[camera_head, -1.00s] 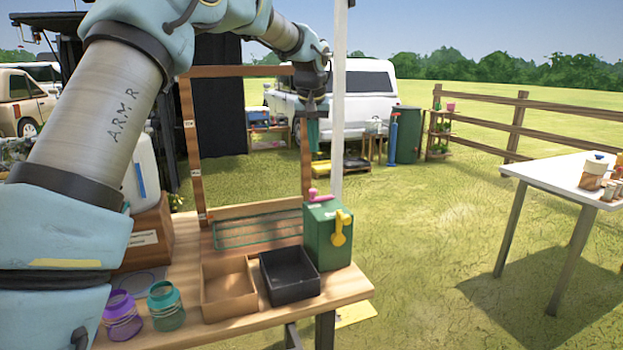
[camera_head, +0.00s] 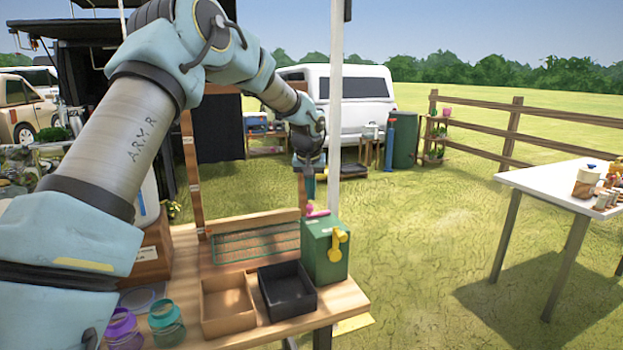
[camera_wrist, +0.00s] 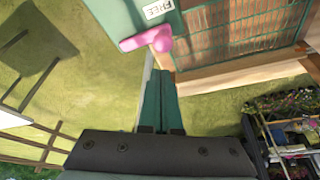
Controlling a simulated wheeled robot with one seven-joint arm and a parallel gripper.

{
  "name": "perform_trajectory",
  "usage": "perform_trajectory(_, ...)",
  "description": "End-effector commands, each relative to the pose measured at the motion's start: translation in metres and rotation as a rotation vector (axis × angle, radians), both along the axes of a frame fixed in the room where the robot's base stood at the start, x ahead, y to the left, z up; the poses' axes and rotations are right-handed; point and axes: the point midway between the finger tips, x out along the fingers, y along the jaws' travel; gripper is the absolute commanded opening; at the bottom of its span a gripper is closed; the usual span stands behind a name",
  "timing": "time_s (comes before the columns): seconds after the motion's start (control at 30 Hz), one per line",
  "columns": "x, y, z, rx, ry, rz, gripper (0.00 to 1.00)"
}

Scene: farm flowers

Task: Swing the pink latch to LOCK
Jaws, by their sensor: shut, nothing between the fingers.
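The pink latch (camera_head: 317,212) sits on top of the green box (camera_head: 324,256) at the right end of the wooden bench. In the wrist view the pink latch (camera_wrist: 147,39) lies just beyond my fingertips, beside a white label reading FREE (camera_wrist: 158,9). A LOCK label cannot be made out. My gripper (camera_head: 310,196) points down just above the latch, its teal fingers shut and empty. The fingers also show in the wrist view (camera_wrist: 160,80). Whether the fingertips touch the latch cannot be told. A yellow lever (camera_head: 337,245) is on the box's front.
A black tray (camera_head: 290,308) and a cardboard tray (camera_head: 228,325) stand left of the green box. A wooden frame (camera_head: 192,180) rises behind them, and a white pole (camera_head: 335,120) stands behind the box. Purple and teal jars are at the front left.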

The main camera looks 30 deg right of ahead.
Motion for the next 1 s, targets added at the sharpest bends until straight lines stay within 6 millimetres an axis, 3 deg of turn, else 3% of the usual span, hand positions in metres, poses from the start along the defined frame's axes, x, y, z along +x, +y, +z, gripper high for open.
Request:
perform_trajectory(0.23, -0.012, 0.008, -0.004, 0.001, 0.001, -0.001, 0.00)
perform_trajectory(1.0, -0.016, 0.009, -0.005, 0.001, 0.001, 0.063, 0.00)
